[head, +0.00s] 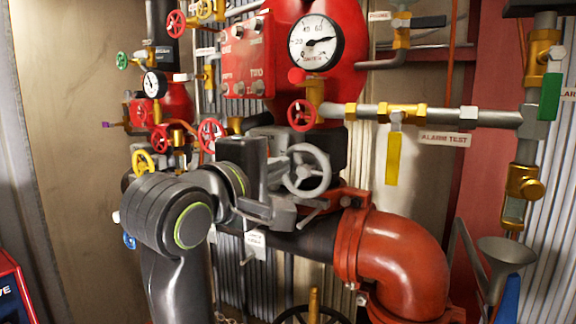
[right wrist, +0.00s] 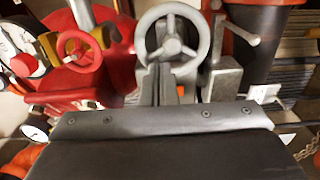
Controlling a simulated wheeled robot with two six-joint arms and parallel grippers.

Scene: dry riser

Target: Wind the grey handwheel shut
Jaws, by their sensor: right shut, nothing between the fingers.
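The grey handwheel (head: 306,171) is a spoked wheel near the middle of the head view, in front of the dark valve body and just above the dark pipe. It also shows in the right wrist view (right wrist: 172,46), at the top middle. My right gripper (head: 280,176) is at the wheel's left side in the head view. Its fingers (right wrist: 160,84) are shut and empty, and their tips overlap the lower rim in the right wrist view. I cannot tell whether they touch the rim. My left gripper is not in view.
A grey T-handled part (right wrist: 222,72) stands close beside the wheel. A large red elbow pipe (head: 405,262) fills the lower right. A metal funnel (head: 506,255) stands further right.

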